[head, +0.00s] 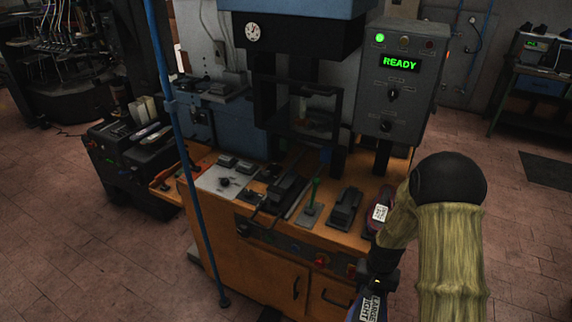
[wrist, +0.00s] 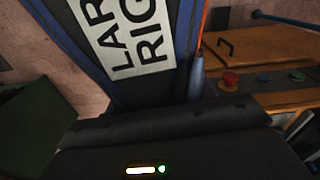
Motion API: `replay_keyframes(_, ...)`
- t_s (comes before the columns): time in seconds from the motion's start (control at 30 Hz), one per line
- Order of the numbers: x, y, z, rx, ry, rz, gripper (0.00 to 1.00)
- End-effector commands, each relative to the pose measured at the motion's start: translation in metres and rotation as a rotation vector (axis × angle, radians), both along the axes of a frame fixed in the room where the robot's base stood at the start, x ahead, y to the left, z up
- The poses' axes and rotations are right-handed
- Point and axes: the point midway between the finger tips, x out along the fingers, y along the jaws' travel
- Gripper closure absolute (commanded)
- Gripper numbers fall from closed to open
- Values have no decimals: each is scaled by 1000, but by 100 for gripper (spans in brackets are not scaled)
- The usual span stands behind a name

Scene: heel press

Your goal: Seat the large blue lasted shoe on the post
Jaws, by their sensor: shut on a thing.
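My gripper (head: 378,284) is shut on the shoe, in front of the bench's right end; the fingertips are hard to make out. The press (head: 345,35) stands at the back of the bench, away from the shoe. The post cannot be made out clearly behind the press's dark guard frame.
The wooden bench (head: 330,232) carries black pedal-like blocks (head: 345,207), a green-handled lever (head: 314,192) and a dark red labelled item (head: 383,200) at its right end. A control box (head: 400,85) reads READY. A blue upright pole (head: 185,150) stands at the bench's left. Floor is clear at right.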

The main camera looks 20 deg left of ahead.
Motion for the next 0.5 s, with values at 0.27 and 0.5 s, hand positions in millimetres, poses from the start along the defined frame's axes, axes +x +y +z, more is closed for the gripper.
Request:
replay_keyframes(0.27,7,-68,-39,2,2,36,77)
replay_keyframes(0.5,7,-83,-47,3,-1,54,77)
